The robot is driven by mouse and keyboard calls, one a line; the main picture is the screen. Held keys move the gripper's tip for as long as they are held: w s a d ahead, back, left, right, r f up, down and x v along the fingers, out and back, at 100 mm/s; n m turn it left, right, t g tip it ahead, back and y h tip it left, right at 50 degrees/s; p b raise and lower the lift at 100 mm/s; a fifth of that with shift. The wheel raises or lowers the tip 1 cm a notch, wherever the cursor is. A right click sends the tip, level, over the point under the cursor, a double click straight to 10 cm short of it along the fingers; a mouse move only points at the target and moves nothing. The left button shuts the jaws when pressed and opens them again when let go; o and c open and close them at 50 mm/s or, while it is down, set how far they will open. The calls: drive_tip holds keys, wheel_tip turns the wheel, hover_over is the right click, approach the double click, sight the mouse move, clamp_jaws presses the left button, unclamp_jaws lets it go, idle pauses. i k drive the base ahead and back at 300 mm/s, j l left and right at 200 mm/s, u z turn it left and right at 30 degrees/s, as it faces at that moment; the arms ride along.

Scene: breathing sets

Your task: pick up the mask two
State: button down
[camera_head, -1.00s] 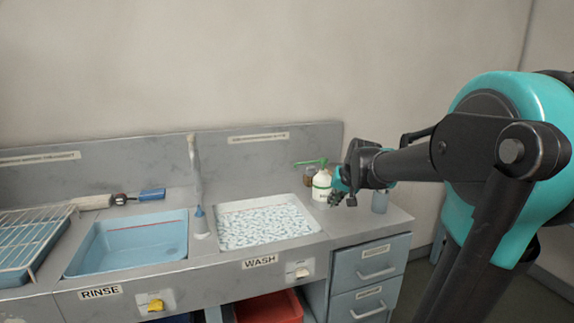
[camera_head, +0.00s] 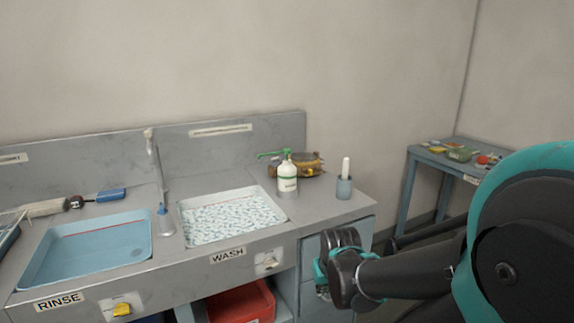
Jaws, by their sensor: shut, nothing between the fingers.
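I cannot pick out a thing marked as mask two in the head view. A brown and yellow object (camera_head: 309,164) lies on the counter behind the white bottle; it is too small and partly hidden to tell what it is. My gripper (camera_head: 322,279) is low at the right, in front of the drawers below the counter's right end. It is apart from the things on the counter. It is shut and empty; its fingertips are small and dark here.
The counter holds a WASH basin (camera_head: 232,213), a RINSE basin (camera_head: 85,250), a white bottle with a green top (camera_head: 287,178) and a grey cup (camera_head: 344,188) with a white-handled tool. A side table (camera_head: 424,153) with small coloured items stands at right. A red bin (camera_head: 240,302) sits below.

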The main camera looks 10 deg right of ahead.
sight(304, 160)
drive_tip(key=i+l, duration=0.1)
drive_tip(key=l, duration=0.55)
drive_tip(key=i+l+u, duration=0.15)
drive_tip(key=l, duration=1.2)
drive_tip(key=i+u, duration=0.05)
